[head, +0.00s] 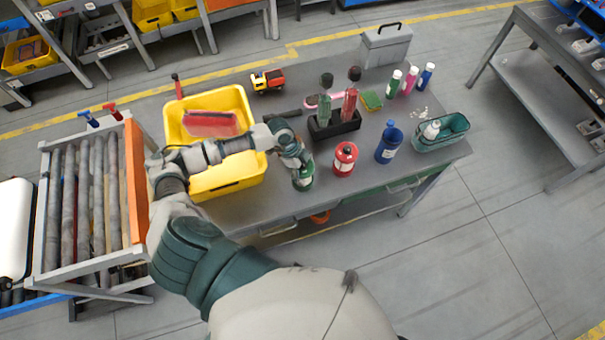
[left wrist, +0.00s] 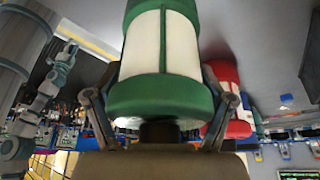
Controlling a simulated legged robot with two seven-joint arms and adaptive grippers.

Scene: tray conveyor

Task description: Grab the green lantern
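The green lantern (head: 303,181) is at the front edge of the grey table, right below my left gripper (head: 297,160). In the left wrist view the green lantern (left wrist: 162,55), with pale panels between green bands, fills the middle. The fingers of my left gripper (left wrist: 160,85) are on both sides of it, their tips close in against its body, and the gripper looks shut on it. I cannot tell whether the lantern still rests on the table. My right gripper is not in view.
A black holder (head: 334,126) with bottles is behind. A yellow bin (head: 228,183) is left, a teal basket (head: 441,140) right. A roller conveyor (head: 85,205) stands far left.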

